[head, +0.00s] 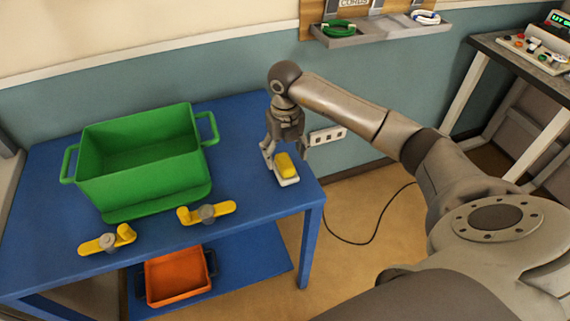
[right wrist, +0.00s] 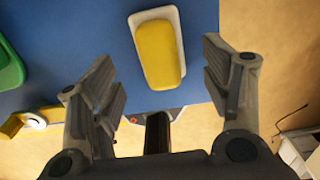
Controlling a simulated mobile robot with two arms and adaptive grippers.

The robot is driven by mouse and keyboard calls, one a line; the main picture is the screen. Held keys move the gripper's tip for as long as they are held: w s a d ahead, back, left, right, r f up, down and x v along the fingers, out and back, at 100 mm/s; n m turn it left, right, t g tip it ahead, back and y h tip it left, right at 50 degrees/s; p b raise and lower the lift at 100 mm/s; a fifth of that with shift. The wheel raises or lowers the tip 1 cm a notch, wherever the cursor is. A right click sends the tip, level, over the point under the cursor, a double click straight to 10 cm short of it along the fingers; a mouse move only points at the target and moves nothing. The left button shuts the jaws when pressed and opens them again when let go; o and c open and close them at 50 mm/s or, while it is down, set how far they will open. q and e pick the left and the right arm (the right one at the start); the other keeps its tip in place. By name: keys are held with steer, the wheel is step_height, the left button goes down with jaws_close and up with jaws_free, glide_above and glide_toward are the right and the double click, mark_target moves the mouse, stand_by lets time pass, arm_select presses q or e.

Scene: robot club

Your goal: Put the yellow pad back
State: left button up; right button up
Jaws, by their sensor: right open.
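The yellow pad (head: 286,165) lies on a white holder (head: 289,182) near the right end of the blue table. In the right wrist view the yellow pad (right wrist: 158,54) covers most of the white holder (right wrist: 137,18), whose rim shows along the top and side. My right gripper (head: 283,152) hangs over the table right by the pad. In the right wrist view my right gripper (right wrist: 168,88) is open, its fingers apart, with the pad ahead between and beyond them. Nothing is between the fingertips that I can see gripped. My left gripper is not in view.
A green bin (head: 140,165) stands on the blue table (head: 255,215), with two yellow clamps (head: 105,240) (head: 207,212) in front. An orange tray (head: 177,278) sits on the lower shelf. A power socket (head: 327,136) is on the wall behind. A cable (head: 372,230) lies on the floor.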

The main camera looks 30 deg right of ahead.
mark_target(285, 161)
step_height(285, 161, up, 7)
steer(key=shift+b, duration=0.4)
